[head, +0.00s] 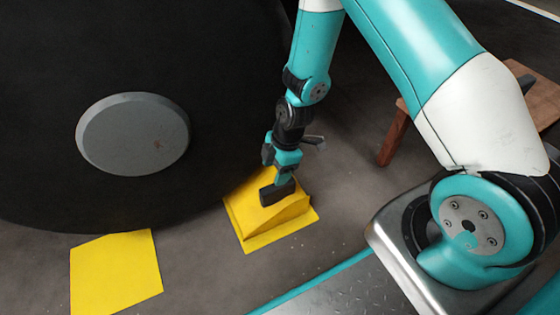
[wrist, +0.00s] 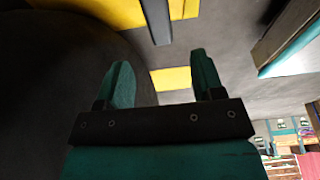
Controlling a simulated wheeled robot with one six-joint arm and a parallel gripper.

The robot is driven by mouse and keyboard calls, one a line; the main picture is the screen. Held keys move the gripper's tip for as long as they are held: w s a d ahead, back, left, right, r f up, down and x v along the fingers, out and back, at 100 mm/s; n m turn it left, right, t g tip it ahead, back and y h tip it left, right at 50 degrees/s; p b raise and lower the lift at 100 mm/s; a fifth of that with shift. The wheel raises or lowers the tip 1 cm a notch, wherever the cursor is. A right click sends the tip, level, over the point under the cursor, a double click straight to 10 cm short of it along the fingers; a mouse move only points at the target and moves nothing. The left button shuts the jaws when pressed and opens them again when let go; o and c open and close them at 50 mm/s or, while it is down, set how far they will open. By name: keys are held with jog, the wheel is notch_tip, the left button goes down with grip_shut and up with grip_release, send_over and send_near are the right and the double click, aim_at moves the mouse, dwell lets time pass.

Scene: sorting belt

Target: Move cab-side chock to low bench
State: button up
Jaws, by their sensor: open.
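A yellow wedge-shaped chock (head: 268,226) with a dark block-like handle (head: 278,194) on top sits on the floor beside the big black tyre. My gripper (head: 283,176) is just above the handle, pointing down, its jaws open. In the wrist view, the open teal fingers (wrist: 160,60) have a dark bar (wrist: 157,20) reaching toward the space between them, with yellow behind it. Whether the fingers flank the handle or stop short is unclear. The low wooden bench (head: 545,98) stands at the back right, partly hidden by my arm.
The black tyre (head: 60,60) with its grey hub (head: 133,135) fills the left. A second yellow piece (head: 117,272) lies on the floor at the lower left. Grey floor (head: 345,195) is clear between the chock and the bench. Shelves show at the wrist view's lower right.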

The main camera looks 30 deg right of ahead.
aim_at(269, 188)
jog(key=b+x, duration=0.5)
jog(key=x, duration=0.5)
jog(key=shift+f+b, duration=0.3)
jog(key=shift+f, duration=0.05)
